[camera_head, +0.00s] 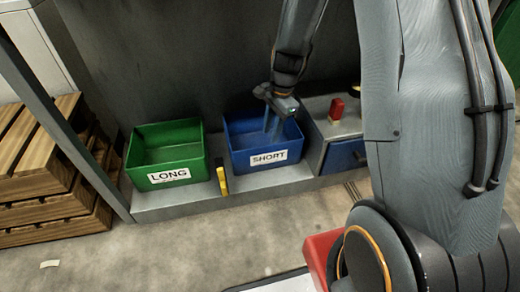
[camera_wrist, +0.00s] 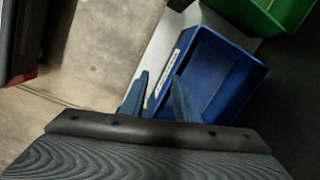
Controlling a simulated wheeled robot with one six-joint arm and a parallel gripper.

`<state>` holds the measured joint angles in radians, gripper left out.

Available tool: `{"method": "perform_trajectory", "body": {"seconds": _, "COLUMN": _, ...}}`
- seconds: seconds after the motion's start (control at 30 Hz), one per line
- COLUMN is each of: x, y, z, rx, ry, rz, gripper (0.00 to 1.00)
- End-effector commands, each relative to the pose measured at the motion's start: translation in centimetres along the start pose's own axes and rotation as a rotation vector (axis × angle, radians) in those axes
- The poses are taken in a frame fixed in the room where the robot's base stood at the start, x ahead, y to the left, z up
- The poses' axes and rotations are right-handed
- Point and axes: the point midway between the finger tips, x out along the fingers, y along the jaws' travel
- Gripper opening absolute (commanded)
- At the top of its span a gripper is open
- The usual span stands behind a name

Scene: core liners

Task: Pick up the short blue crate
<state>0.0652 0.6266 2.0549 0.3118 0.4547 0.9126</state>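The short blue crate (camera_head: 240,154) stands on a low grey shelf, with a white label reading SHORT on its front. It looks empty inside in the wrist view (camera_wrist: 222,75). My gripper (camera_head: 274,128) is over the crate in the head view, fingers pointing down. In the wrist view my gripper (camera_wrist: 160,76) is open, its two blue-grey fingers apart with nothing between them that I can see held. One finger appears on the label side of the crate, the other in front of its opening. I cannot tell whether either finger touches the crate.
A green crate (camera_head: 167,155) labelled LONG stands to the left; its corner also shows in the wrist view (camera_wrist: 270,12). A yellow upright piece (camera_head: 222,181) is between the crates. A grey box with a red knob (camera_head: 337,108) stands close on the right. Wooden crates (camera_head: 45,185) are at far left.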

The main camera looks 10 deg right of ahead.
Motion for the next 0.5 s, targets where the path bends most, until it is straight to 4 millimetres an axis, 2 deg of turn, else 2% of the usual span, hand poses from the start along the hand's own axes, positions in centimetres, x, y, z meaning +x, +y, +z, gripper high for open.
{"method": "perform_trajectory", "body": {"seconds": 0.03, "x": 2.6, "y": -0.8, "z": -0.7, "rx": 0.034, "ry": -0.002, "rz": -0.001, "gripper": 0.28}}
{"method": "perform_trajectory", "body": {"seconds": 0.2, "x": 7.5, "y": -2.4, "z": -2.2, "rx": 0.144, "ry": -0.008, "rz": -0.007, "gripper": 0.28}}
{"method": "perform_trajectory", "body": {"seconds": 0.3, "x": 9.5, "y": -3.1, "z": -2.8, "rx": 0.197, "ry": -0.011, "rz": -0.005, "gripper": 0.28}}
{"method": "perform_trajectory", "body": {"seconds": 0.5, "x": 11.5, "y": -3.4, "z": -3.5, "rx": 0.285, "ry": -0.021, "rz": 0.027, "gripper": 0.28}}
